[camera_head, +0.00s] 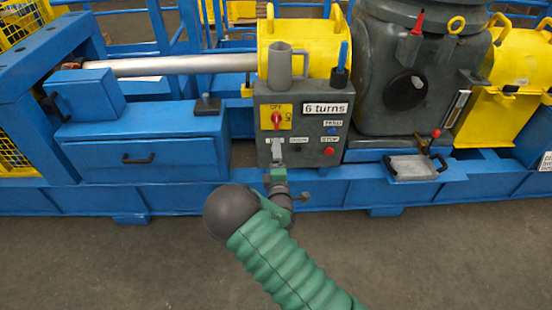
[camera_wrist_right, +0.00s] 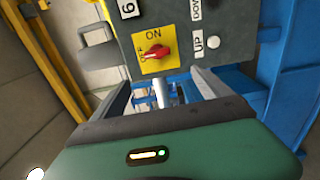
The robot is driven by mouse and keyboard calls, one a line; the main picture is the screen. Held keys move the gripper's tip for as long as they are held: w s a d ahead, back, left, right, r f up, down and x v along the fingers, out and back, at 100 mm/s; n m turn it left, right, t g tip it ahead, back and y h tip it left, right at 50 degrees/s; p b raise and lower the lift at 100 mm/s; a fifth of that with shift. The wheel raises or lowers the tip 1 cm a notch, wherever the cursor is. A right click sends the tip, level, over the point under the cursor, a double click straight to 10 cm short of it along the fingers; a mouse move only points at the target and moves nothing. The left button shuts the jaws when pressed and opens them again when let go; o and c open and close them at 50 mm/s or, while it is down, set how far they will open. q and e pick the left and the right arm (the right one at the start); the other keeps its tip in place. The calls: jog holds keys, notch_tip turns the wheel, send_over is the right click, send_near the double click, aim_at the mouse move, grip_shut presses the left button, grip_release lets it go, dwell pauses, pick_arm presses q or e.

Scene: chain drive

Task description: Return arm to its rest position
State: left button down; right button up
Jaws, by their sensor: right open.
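My right arm (camera_head: 275,255) has a green ribbed sleeve and comes in from the bottom of the head view. Its gripper (camera_head: 277,150) is in front of the lower left of the grey control box (camera_head: 318,110). In the right wrist view my right gripper (camera_wrist_right: 158,85) is open, with its two fingers apart. A red rotary switch on a yellow plate (camera_wrist_right: 160,37) is beyond the fingertips, and nothing is gripped. The switch also shows in the head view, just above my gripper. My left gripper is not in view.
The control box has a "6 turns" display (camera_head: 326,109) and a red button (camera_head: 329,151). A blue drawer unit (camera_head: 140,160) stands at left, a dark machine housing (camera_head: 400,85) at right. A grey tray (camera_head: 413,167) sticks out. The floor (camera_head: 120,265) in front is clear.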

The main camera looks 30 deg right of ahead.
jog(key=shift+s, duration=0.1)
jog(key=s+a+f+m+g+y, duration=0.5)
jog(key=s+a+m+g, duration=0.2)
jog(key=s+a+m, duration=0.15)
jog(key=s+a+r+m+g+y, duration=0.25)
jog(key=s+a, duration=0.35)
jog(key=s, duration=0.3)
jog(key=s+a+r+m+g+y, duration=0.1)
jog(key=s+a+r+g+y, duration=0.3)
jog(key=s, duration=0.6)
notch_tip(320, 180, up, 17)
jog(key=a+h+p, duration=0.1)
jog(key=h+p, duration=0.1)
jog(key=p, duration=1.8)
jog(key=shift+w+a+t, duration=0.15)
jog(key=shift+w+t, duration=0.1)
jog(key=shift+t, duration=0.1)
jog(key=shift+f, duration=0.1)
